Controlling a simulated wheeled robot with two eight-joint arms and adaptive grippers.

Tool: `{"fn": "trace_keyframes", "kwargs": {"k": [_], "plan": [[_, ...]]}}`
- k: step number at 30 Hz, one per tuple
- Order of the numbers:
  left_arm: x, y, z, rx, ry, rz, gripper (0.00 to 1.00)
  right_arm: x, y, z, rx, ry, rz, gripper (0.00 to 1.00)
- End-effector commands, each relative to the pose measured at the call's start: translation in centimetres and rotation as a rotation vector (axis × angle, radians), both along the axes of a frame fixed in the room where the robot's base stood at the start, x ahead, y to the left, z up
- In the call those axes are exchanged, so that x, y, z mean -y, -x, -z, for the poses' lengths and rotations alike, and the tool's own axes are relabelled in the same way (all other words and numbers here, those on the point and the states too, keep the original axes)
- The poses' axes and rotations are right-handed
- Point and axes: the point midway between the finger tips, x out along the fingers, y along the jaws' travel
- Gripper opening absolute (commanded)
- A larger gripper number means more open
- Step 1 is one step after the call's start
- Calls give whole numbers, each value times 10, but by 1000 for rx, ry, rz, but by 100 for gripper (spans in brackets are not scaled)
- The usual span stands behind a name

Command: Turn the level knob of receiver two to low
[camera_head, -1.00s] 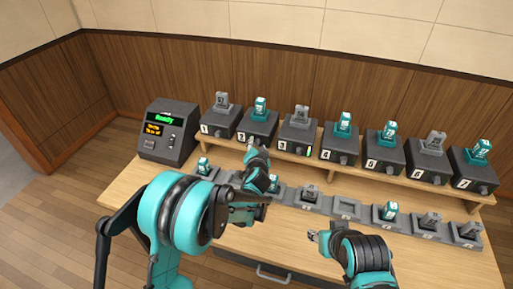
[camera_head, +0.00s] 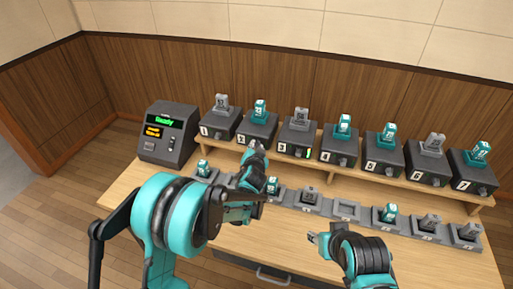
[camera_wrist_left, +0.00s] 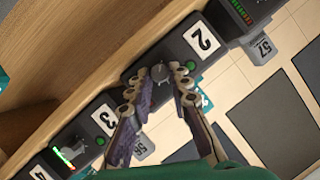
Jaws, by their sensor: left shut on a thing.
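Receiver two (camera_head: 257,128) is a dark box on the shelf with a teal handset in its top; its "2" label (camera_wrist_left: 200,38) shows in the left wrist view. Its level knob (camera_wrist_left: 160,72) is a small grey round knob on the front face, beside a green light. My left gripper (camera_head: 257,148) reaches up to the front of receiver two. In the left wrist view its two fingers (camera_wrist_left: 158,85) are shut on the knob, one on each side. The knob's pointer setting is too small to read. My right gripper (camera_head: 314,238) hangs over the table front, its fingers unclear.
Receiver one (camera_head: 220,122) and receiver three (camera_head: 298,138) stand close on either side. A console (camera_head: 168,135) with a green "Ready" screen is at the left. A row of docks, some with handsets (camera_head: 388,212), lies below the shelf. The front right table area is clear.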

Motion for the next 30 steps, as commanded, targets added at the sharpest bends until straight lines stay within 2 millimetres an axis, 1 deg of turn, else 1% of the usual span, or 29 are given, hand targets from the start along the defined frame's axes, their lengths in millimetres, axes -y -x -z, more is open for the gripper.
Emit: {"fn": "trace_keyframes", "kwargs": {"k": [5, 6, 8, 17, 20, 23, 30], "plan": [[0, 0, 1, -1, 1, -1, 0, 0, 0, 0, 0, 0, 0, 40], [0, 0, 1, -1, 1, -1, 24, 0, 0, 0, 0, 0, 0, 40], [0, 0, 1, -1, 0, 0, 40, 0, 0, 0, 0, 0, 0, 40], [0, 1, 0, 0, -1, 0, 40, 0, 0, 0, 0, 0, 0, 40], [0, 6, -2, 0, -1, 0, 40, 0, 0, 0, 0, 0, 0, 40], [0, 20, -7, 0, -1, 2, 40, 0, 0, 0, 0, 0, 0, 40], [-2, 70, -25, 0, -1, 3, 40, 0, 0, 0, 0, 0, 0, 40]]}}
